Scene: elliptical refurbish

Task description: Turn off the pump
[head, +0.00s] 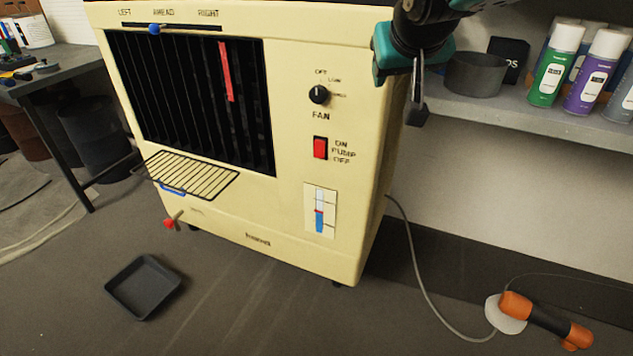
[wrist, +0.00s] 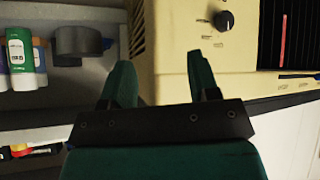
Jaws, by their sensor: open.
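The cooler (head: 230,215) is a cream, boxy unit standing on the floor in the head view. Its pump switch (head: 320,148) is a red rocker on the right of the front panel, labelled ON, PUMP and OFF. Which side of the rocker is pressed is too small to tell. My gripper (head: 405,60) is beside the cooler's upper right edge, above and to the right of the switch and apart from it. In the wrist view my gripper (wrist: 162,72) is open and empty, with the cooler's cream casing beyond it. The switch does not show there.
A black fan knob (head: 319,95) sits above the switch, also visible in the wrist view (wrist: 224,20). A wire shelf (head: 190,173) juts from the front. A dark tray (head: 143,287) and an orange-handled tool (head: 545,320) lie on the floor. Spray cans (head: 556,65) stand on the right shelf.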

